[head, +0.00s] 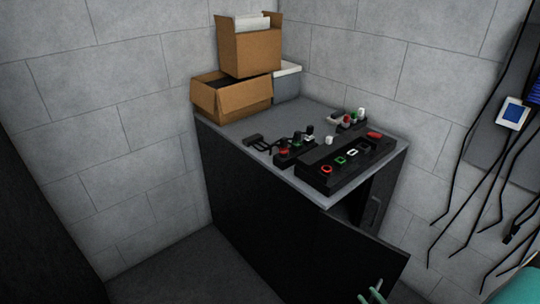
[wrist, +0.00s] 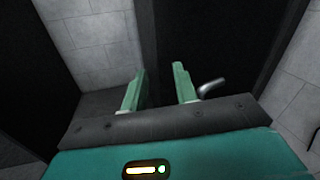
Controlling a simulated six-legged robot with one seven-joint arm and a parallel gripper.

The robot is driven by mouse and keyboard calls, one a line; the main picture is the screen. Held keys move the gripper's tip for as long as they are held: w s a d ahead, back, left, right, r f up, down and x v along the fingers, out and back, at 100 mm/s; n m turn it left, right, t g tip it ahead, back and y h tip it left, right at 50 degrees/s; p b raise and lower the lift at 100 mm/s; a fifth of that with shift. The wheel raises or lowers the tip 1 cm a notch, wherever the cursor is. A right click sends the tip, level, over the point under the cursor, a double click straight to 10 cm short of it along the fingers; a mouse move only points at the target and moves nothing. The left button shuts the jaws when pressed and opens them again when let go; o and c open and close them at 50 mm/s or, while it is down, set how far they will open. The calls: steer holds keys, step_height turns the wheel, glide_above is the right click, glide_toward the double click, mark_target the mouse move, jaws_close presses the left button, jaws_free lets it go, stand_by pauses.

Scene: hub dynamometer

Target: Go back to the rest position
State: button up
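My gripper (wrist: 159,82) shows in the wrist view with its two green fingers apart and nothing between them. A grey metal handle (wrist: 212,88) is just right of the right finger, on a dark panel; I cannot tell whether they touch. In the head view the fingertips of my gripper (head: 372,292) show at the bottom edge, in front of the black cabinet door (head: 345,250). The door stands swung open at the right side of the black cabinet (head: 255,190). Most of my arm is out of view.
On the cabinet top are a black control panel (head: 346,165) with coloured buttons, smaller button boxes and cardboard boxes (head: 250,50). Cables (head: 475,170) and a screen (head: 514,114) hang on the right wall. The floor (head: 190,270) left of the cabinet is clear.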

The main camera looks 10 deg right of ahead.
steer(key=w+a+r+n+g+y, duration=0.2)
steer(key=a+r+n+g+y, duration=0.4)
steer(key=a+r+n+g, duration=1.25)
steer(key=s+a+r+n+t+h, duration=0.2)
steer(key=r+n+h, duration=0.3)
steer(key=r, duration=0.3)
steer(key=s+a+r+n+t+h, duration=0.2)
steer(key=s+r+n+t+h, duration=0.1)
steer(key=r+n, duration=0.5)
steer(key=shift+s+r+t+h, duration=0.25)
steer(key=shift+r+t+h, duration=0.5)
steer(key=shift+h, duration=0.45)
steer(key=shift+o, duration=0.2)
